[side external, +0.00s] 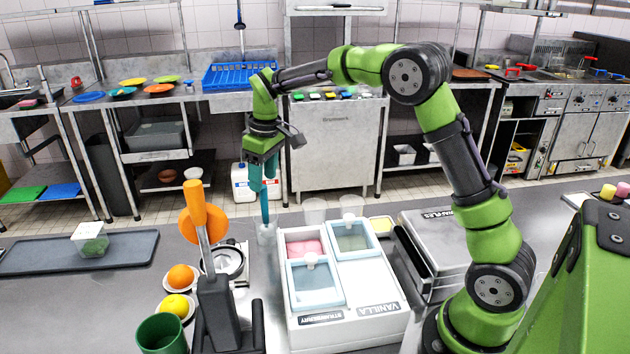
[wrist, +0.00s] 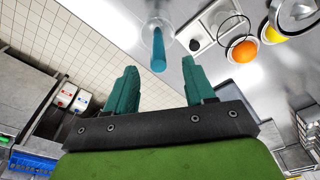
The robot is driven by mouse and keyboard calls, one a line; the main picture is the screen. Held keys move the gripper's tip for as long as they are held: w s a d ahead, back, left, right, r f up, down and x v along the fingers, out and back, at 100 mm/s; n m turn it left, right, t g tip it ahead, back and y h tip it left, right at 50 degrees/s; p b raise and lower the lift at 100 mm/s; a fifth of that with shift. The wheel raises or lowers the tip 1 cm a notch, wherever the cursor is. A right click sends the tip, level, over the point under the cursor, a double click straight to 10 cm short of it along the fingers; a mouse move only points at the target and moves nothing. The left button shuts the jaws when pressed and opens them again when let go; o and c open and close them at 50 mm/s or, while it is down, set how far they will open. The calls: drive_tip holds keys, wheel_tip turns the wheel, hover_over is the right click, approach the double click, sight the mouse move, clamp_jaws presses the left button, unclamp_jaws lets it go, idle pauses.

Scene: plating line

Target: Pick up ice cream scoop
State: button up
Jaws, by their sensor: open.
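The ice cream scoop, of which a teal handle (side external: 265,208) shows, stands upright in a clear cup (side external: 266,234) on the counter, left of the ice cream box. In the wrist view the handle (wrist: 158,62) points toward me from the clear cup (wrist: 150,38). The scoop's head is hard to make out in the cup. My gripper (side external: 264,181) has teal fingers pointing down, above the cup around the top of the handle. In the wrist view my gripper (wrist: 160,68) is open, with the handle ahead between its fingertips; no contact shows.
A white ice cream box (side external: 345,327) with lidded tubs stands right of the cup. A waffle iron (side external: 437,232) is further right. An orange (side external: 181,277), a lemon (side external: 175,305), a green cup (side external: 162,335) and an orange-handled press (side external: 216,310) are nearer the camera. A dark tray (side external: 40,256) lies left.

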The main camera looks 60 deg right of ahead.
sight(263, 200)
drive_tip(key=f, duration=0.5)
drive_tip(key=w+f, duration=0.1)
drive_tip(key=f, duration=0.1)
drive_tip(key=shift+f, duration=0.3)
drive_tip(key=shift+c, duration=0.2)
clamp_jaws()
